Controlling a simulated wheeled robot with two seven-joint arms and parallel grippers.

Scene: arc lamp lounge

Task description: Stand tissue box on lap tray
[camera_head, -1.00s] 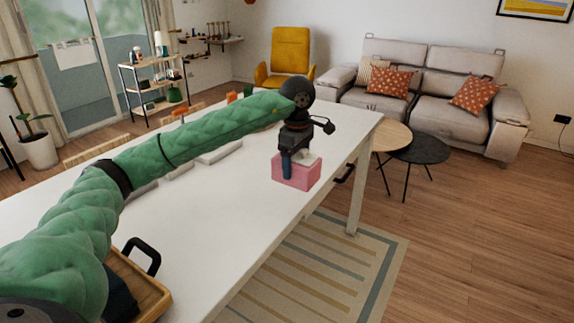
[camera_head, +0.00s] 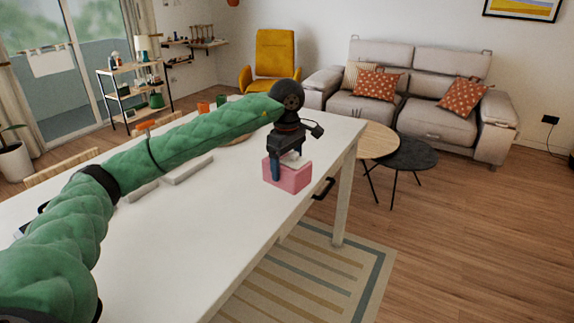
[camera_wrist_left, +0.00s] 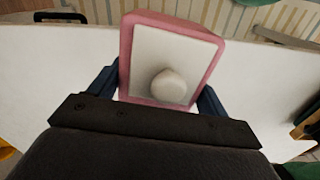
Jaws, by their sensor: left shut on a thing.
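The tissue box (camera_head: 287,176) is pink with a white top and a round white tuft. My left gripper (camera_head: 289,158) is shut on it near the right edge of the white table. In the left wrist view the box (camera_wrist_left: 125,60) sits between the two dark blue fingers, its white top facing the camera. I cannot tell whether its base touches the table. The lap tray is not clearly seen in the head view. A wooden edge with something dark on it, probably the tray (camera_wrist_left: 303,130), shows at the right edge of the wrist view. My right gripper is not in view.
The white table (camera_head: 200,225) is largely clear in front, with grey bars (camera_head: 188,169) behind my arm. A black handle (camera_head: 323,188) shows by the table's right edge. Two round low tables (camera_head: 408,153), a sofa and a striped rug lie beyond.

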